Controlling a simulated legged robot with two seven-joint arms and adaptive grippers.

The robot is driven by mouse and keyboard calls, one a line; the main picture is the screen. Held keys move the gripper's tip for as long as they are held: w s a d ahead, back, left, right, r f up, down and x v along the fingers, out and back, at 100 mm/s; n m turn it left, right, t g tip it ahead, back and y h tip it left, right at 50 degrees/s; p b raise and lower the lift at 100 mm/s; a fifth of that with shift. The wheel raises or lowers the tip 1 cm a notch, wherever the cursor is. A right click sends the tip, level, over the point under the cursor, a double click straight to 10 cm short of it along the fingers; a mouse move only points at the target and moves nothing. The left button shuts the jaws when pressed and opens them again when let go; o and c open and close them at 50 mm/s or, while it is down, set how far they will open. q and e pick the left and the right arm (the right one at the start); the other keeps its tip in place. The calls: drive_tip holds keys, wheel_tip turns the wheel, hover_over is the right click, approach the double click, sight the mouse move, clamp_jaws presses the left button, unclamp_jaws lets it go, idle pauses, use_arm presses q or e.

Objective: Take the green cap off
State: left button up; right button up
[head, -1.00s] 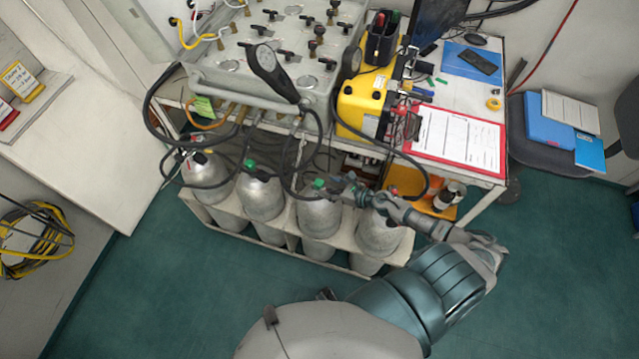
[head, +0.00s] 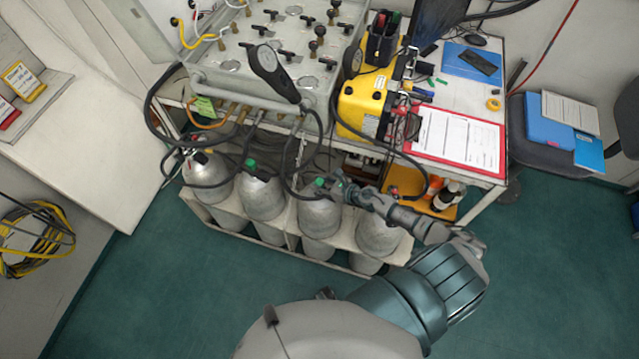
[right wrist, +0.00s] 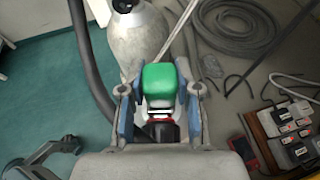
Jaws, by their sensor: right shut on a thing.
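The green cap (head: 320,183) sits on top of the third grey cylinder (head: 319,217) from the left, in the rack under the panel. My right gripper (head: 333,186) reaches it from the right. In the right wrist view the green cap (right wrist: 159,79) is between the two fingers of my right gripper (right wrist: 160,92), which is shut on it. A red ring and a dark part show just below the cap. Another green cap (head: 250,163) is on the cylinder to the left (head: 260,197). My left gripper is not in view.
Black hoses (head: 288,180) hang from the panel (head: 250,60) close to the cylinder tops. A fourth cylinder (head: 378,233) stands beneath my right arm. The cart with the yellow case (head: 362,100) is behind. The green floor in front is free.

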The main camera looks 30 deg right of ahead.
sight(320, 182)
drive_tip(key=shift+r, duration=0.25)
wheel_tip(320, 182, up, 4)
drive_tip(key=shift+f+p, duration=0.25)
drive_tip(key=shift+p, duration=0.8)
use_arm(q)
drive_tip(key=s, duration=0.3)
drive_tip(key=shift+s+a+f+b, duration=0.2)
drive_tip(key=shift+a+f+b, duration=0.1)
drive_tip(key=shift+b, duration=0.1)
use_arm(e)
drive_tip(key=s+a, duration=0.2)
drive_tip(key=s, duration=0.5)
drive_tip(key=s+a+r, duration=0.1)
drive_tip(key=s+a, duration=0.1)
drive_tip(key=s, duration=0.6)
drive_tip(key=shift+s+a, duration=0.2)
drive_tip(key=shift+a, duration=0.05)
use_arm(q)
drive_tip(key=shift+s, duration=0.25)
